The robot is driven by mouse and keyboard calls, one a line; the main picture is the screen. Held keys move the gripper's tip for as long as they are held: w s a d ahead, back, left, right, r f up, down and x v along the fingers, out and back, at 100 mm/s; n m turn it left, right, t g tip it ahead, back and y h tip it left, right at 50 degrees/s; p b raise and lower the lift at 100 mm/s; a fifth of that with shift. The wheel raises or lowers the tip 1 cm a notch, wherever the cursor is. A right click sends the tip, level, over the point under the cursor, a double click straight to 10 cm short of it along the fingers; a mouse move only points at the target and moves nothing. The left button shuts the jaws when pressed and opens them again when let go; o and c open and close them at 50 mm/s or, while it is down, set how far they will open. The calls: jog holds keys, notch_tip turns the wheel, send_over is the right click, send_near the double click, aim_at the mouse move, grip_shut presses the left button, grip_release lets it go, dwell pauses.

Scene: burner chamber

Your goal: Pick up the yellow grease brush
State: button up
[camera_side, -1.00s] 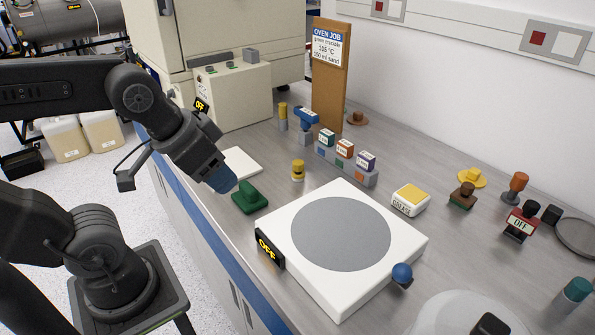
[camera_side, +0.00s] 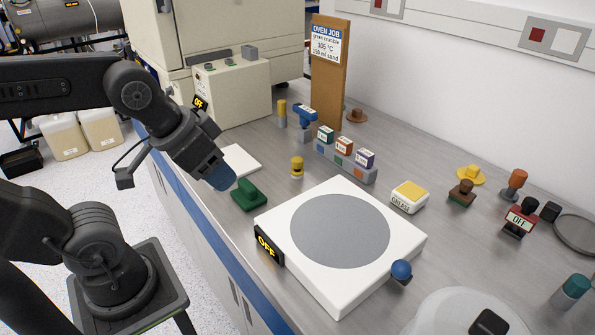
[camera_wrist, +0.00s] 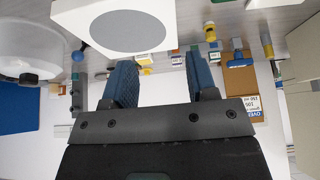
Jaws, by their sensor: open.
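A short yellow piece with a dark band (camera_side: 297,168) stands upright on the bench behind the white hotplate. A taller yellow cylinder (camera_side: 282,112) stands in a grey base farther back. I cannot tell for certain which is the grease brush. In the wrist view the short piece (camera_wrist: 211,33) is beyond my right finger, and the taller one (camera_wrist: 267,46) is farther right. My gripper (camera_wrist: 160,80) is open and empty, with two blue fingers apart. In the side view my gripper (camera_side: 220,176) hangs left of the short yellow piece, above and near a green block (camera_side: 249,195).
The white hotplate (camera_side: 412,240) with a grey disc takes the front middle. A yellow-topped box marked grease (camera_side: 409,196) sits right of it. A blue-topped tool (camera_side: 305,115), a row of small labelled boxes (camera_side: 345,146) and a wooden sign board (camera_side: 329,85) stand behind.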

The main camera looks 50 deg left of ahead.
jog(key=shift+o, duration=0.3)
jog(key=shift+o, duration=0.8)
